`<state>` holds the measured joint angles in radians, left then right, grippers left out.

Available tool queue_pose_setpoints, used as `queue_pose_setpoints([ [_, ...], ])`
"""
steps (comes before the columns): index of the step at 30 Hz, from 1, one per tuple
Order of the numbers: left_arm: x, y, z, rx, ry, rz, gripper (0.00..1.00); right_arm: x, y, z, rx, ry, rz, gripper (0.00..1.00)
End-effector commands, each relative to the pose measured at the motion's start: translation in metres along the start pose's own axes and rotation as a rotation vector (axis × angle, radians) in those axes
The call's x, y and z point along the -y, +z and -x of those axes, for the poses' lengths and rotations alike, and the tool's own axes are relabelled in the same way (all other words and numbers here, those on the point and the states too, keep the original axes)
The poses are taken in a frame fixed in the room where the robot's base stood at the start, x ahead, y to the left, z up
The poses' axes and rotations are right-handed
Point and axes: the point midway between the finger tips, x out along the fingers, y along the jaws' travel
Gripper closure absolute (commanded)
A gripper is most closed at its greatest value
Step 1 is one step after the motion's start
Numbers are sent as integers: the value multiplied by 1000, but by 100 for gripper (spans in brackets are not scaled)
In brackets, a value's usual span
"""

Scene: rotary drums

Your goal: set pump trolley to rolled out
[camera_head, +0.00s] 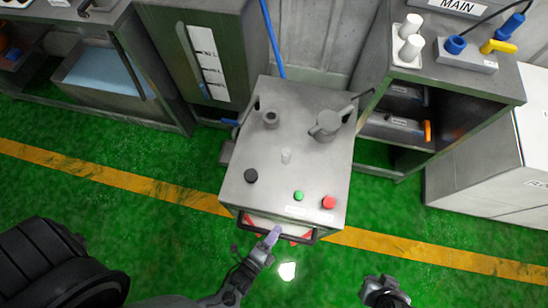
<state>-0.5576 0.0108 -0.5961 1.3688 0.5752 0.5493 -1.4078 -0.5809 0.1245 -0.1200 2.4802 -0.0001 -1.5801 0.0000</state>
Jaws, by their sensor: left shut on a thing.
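The pump trolley (265,195) is a grey metal box standing between two cabinets. Its top carries a black knob, a green button, a red button and metal fittings. A dark handle bar (300,238) runs along its near edge. My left gripper (270,240) is at this bar, left of its middle, and is shut on it; the fingertips partly hide the spot. My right gripper (385,292) is at the bottom edge, away from the trolley, and its fingers cannot be made out clearly.
A grey cabinet (185,15) stands left of the trolley, and an open-shelved cabinet (455,85) stands on its right. A white box (470,180) is further right. A yellow line (400,250) crosses the green floor (140,230). The floor in front of the trolley is clear apart from my arms.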

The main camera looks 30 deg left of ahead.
Motion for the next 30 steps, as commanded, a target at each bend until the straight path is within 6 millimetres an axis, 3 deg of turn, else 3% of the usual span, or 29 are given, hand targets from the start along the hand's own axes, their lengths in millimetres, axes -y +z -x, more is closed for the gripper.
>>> queue_pose_setpoints([
  [4, 3, -1, 0, -1, -6, 2, 100, 0, 0, 0, 0, 1, 1, 100],
  [5, 2, -1, 0, -1, -6, 2, 71, 0, 0, 0, 1, 1, 1, 100],
  [9, 2, -1, 0, -1, -4, 1, 52, 0, 0, 0, 1, 1, 1, 100],
  [20, 0, 0, 4, 0, 1, 0, 52, 1, -1, 1, 0, -4, -4, 100],
  [30, 1, -1, 52, -1, 4, 0, 52, 2, -4, 11, -1, -6, -8, 100],
])
